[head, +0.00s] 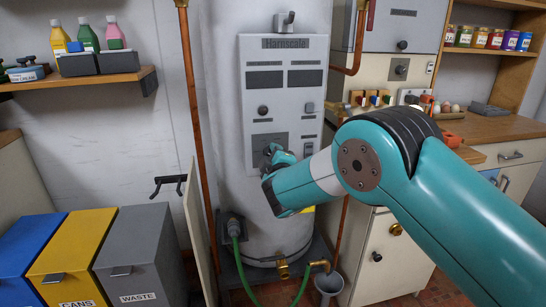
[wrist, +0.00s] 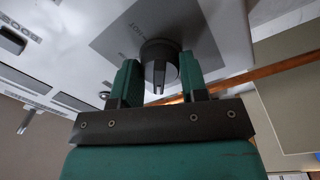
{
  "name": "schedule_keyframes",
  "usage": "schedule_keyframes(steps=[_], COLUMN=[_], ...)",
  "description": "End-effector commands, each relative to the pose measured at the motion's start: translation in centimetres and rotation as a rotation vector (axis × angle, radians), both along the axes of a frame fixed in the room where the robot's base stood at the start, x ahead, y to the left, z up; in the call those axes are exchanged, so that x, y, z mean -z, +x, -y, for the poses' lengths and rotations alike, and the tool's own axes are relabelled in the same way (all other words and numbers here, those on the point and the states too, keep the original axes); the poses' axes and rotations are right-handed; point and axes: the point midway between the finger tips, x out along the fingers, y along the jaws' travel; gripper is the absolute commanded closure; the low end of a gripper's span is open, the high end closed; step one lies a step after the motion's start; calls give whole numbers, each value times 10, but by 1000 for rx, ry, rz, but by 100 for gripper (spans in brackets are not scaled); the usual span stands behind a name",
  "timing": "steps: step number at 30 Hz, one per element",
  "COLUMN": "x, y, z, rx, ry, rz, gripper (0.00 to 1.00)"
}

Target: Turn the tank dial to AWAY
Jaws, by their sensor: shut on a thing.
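The tank dial (wrist: 160,50) is a dark round knob with a ridged grip, on a grey plate of the white tank's panel. My gripper (wrist: 159,74) is shut on it, one green finger on each side of the knob in the wrist view. In the head view my gripper (head: 270,155) reaches the grey plate (head: 272,140) low on the panel, and the dial is mostly hidden behind it. Small lettering shows on the plate in the wrist view, partly covered by the knob; I cannot read which setting the dial points at.
The panel (head: 283,58) has another round knob (head: 262,110) above and small switches at the right. Copper pipes (head: 190,100) run beside the tank. Three bins (head: 140,250) stand at the left, and a counter (head: 490,130) lies at the right.

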Motion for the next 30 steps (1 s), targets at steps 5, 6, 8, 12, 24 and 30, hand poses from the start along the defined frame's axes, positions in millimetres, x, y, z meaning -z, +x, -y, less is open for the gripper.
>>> schedule_keyframes(steps=[5,6,8,12,24,30], x=[-1,-1,-1,-1,0,0], y=[0,0,0,0,0,0], z=[1,1,1,1,1,1], rx=[2,2,2,1,1,0], ry=[-161,-198,-249,-366,-594,-638], rz=[45,55,71,103,168,182], gripper=[83,83,83,83,83,83])
